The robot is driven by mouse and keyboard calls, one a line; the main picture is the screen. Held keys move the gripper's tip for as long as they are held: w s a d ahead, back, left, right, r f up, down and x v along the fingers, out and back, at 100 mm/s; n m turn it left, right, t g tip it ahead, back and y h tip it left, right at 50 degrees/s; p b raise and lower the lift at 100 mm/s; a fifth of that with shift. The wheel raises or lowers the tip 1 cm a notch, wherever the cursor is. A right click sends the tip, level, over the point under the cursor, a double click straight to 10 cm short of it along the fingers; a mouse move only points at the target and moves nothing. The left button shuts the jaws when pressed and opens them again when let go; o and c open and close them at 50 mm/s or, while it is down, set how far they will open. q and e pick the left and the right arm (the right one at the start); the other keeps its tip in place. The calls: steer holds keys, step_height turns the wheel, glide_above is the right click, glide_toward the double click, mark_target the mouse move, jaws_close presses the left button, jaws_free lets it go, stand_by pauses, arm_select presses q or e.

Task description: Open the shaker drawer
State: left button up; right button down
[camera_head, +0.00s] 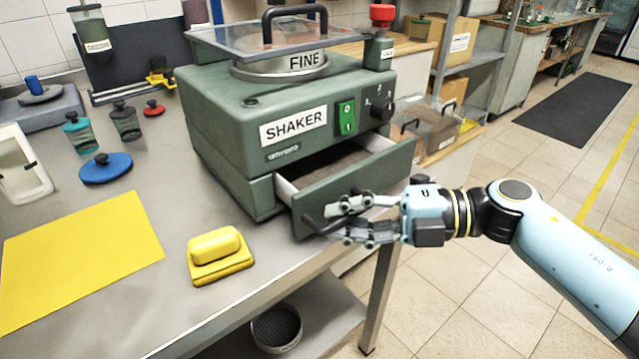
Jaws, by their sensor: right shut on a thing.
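The green shaker (240,115) stands on the grey bench, with a "SHAKER" label and a green switch on its front. A round sieve marked "FINE" sits on its top. Its drawer (391,170) is pulled part way out at the lower front, and brownish material shows inside. My right gripper (325,223) is in front of the drawer face, shut on the dark drawer handle (312,227), whose visible end sticks out to the left of the fingers. The fingers hide the rest of the handle. My left gripper is out of view.
A yellow block on a yellow tray (208,273) lies left of the drawer, near the bench edge. A yellow sheet (80,262), a blue lid (106,168) and small jars (126,121) lie further left. Open floor (490,290) lies to the right.

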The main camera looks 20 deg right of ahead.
steer(key=s, duration=0.1)
steer(key=s+d, duration=0.1)
steer(key=s, duration=0.1)
steer(key=s+d+p, duration=0.1)
steer(key=s, duration=0.1)
steer(key=shift+s+r, duration=0.2)
steer(key=c, duration=1.4)
jaws_free()
steer(key=shift+o, duration=0.2)
steer(key=shift+f, duration=0.1)
steer(key=v, duration=1.2)
